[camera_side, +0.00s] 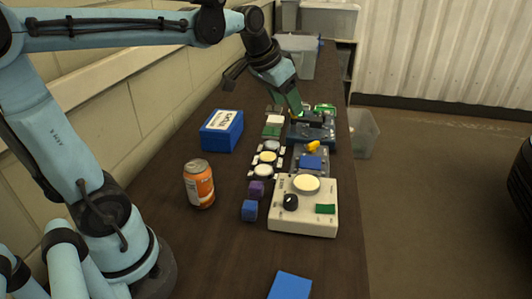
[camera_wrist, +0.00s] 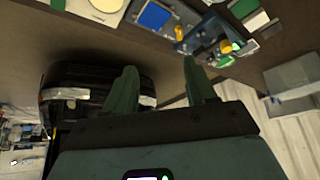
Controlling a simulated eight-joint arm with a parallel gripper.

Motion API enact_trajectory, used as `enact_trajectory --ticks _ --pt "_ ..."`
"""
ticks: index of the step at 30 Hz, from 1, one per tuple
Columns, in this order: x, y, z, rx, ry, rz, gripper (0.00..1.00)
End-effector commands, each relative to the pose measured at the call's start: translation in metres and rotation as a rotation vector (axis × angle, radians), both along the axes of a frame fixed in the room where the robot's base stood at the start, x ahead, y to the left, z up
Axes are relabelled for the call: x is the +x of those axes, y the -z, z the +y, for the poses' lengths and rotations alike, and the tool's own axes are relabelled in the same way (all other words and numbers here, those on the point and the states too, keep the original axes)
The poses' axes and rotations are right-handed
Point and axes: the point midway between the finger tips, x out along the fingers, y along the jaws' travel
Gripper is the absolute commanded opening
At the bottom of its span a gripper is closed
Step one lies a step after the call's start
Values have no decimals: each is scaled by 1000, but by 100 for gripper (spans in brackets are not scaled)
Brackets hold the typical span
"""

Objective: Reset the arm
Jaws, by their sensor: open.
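My gripper (camera_side: 296,106) is above the far part of the dark work table (camera_side: 230,240), close over a dark teal device (camera_side: 318,133). I cannot tell from the side view whether it touches the device. In the wrist view, the two green fingers (camera_wrist: 160,82) are spread apart with nothing between them. My arm reaches over the table from the left, with the wrist bent downward.
A beige control box (camera_side: 327,222), orange can (camera_side: 200,186), blue labelled box (camera_side: 222,131), purple cube (camera_side: 256,188) and blue cube (camera_side: 249,211) stand on the table. A blue block (camera_side: 290,286) lies near the front. A wall runs along the left.

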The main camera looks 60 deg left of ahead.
Motion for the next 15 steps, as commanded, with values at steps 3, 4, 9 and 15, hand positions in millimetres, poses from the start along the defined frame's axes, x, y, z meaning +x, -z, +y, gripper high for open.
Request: enact_trajectory --ticks 3,4,9,15 --pt "-32 15 -24 -3 5 -27 56" --pt "-39 19 -29 -4 6 -34 56" --pt "-78 47 -51 -14 8 -72 56" --pt "-105 73 -65 -24 8 -102 56"
